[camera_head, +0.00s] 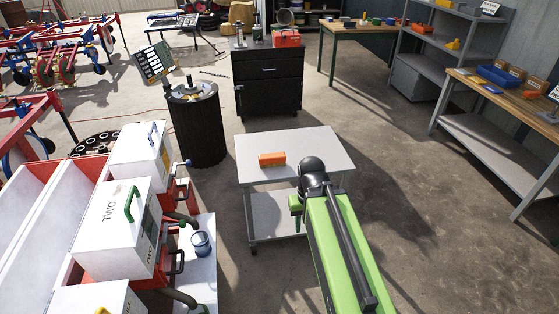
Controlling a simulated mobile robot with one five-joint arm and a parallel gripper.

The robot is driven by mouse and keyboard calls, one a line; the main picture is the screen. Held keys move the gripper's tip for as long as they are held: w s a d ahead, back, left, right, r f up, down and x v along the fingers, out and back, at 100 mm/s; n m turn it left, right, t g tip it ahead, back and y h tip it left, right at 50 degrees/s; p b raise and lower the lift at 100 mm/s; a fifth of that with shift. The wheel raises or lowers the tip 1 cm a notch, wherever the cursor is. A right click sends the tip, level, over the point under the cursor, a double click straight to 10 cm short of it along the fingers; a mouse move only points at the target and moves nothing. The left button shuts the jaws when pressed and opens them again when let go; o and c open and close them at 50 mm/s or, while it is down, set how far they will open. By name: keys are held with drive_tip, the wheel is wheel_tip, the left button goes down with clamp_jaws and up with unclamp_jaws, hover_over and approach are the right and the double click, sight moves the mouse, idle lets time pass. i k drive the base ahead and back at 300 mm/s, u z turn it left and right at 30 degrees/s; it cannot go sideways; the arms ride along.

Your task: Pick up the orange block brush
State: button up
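The orange block brush (272,159) lies on the pale top of a small two-shelf cart (318,144), left of the middle of the top. My green and black arm reaches forward from the bottom of the view to the cart's front edge. My gripper (296,205) shows only as a small green part at the arm's end, just below and right of the brush in the picture. It looks apart from the brush. Its fingertips cannot be made out, so whether it is open or shut does not show.
White boxes with green and blue handles (117,225) stand on a red and white machine at the left. A black bin (196,127) and a black drawer cabinet (268,80) stand behind the cart. A workbench (520,105) stands at the right. The floor right of the cart is clear.

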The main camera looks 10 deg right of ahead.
sight(275, 160)
drive_tip(key=z, duration=1.55)
drive_tip(key=i, duration=1.85)
drive_tip(key=u, duration=0.1)
drive_tip(key=k, duration=0.2)
drive_tip(key=u, duration=3.6)
drive_tip(key=i, duration=1)
drive_tip(key=u, duration=0.25)
